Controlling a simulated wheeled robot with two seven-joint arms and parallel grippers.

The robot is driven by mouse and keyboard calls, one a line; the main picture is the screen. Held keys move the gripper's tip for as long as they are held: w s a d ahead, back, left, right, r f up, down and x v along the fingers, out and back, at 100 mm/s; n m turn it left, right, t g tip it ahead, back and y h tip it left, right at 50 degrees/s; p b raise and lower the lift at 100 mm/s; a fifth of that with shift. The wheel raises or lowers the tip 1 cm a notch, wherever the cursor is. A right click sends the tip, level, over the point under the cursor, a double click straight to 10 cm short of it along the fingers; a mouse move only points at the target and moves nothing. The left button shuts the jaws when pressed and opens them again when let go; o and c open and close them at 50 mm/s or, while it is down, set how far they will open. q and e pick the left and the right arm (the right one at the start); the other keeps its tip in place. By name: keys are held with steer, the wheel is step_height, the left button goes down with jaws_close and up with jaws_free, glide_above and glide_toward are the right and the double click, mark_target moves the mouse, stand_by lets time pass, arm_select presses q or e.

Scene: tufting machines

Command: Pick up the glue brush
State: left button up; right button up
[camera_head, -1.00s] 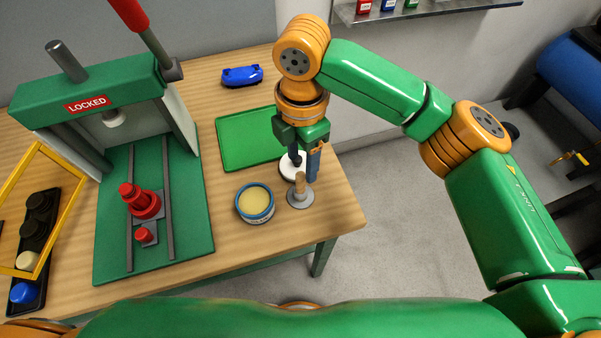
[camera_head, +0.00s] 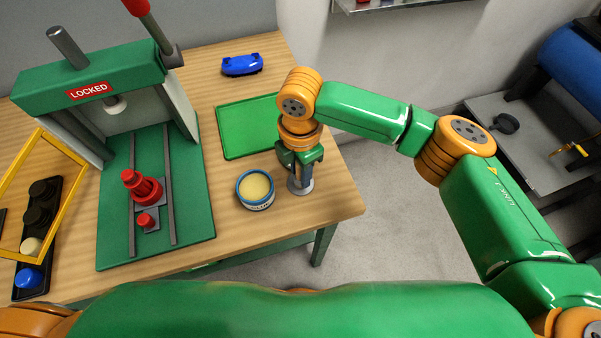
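My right gripper (camera_head: 301,170) points down at the right end of the wooden table, directly over the round grey stand (camera_head: 300,188) of the glue brush. The fingers reach down close to the stand. The brush's wooden handle is hidden by the gripper and fingers, so I cannot tell whether they are closed on it. A blue-rimmed glue pot (camera_head: 255,189) with pale yellow glue stands just left of the stand. My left gripper is not in view.
A green tray (camera_head: 238,133) lies behind the glue pot, with a blue object (camera_head: 241,65) farther back. A green press (camera_head: 155,230) marked LOCKED stands at the left, with a yellow frame (camera_head: 64,174) beside it. The table's right edge is close to the stand.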

jaws_close()
steer(key=shift+r, duration=0.2)
step_height(320, 180, up, 3)
steer(key=shift+f+b, duration=0.1)
steer(key=shift+b, duration=0.55)
steer(key=s+r, duration=0.9)
steer(key=s, duration=0.5)
steer(key=shift+d+r+b, duration=0.15)
steer(key=shift+r+b, duration=0.25)
steer(key=shift+b, duration=0.05)
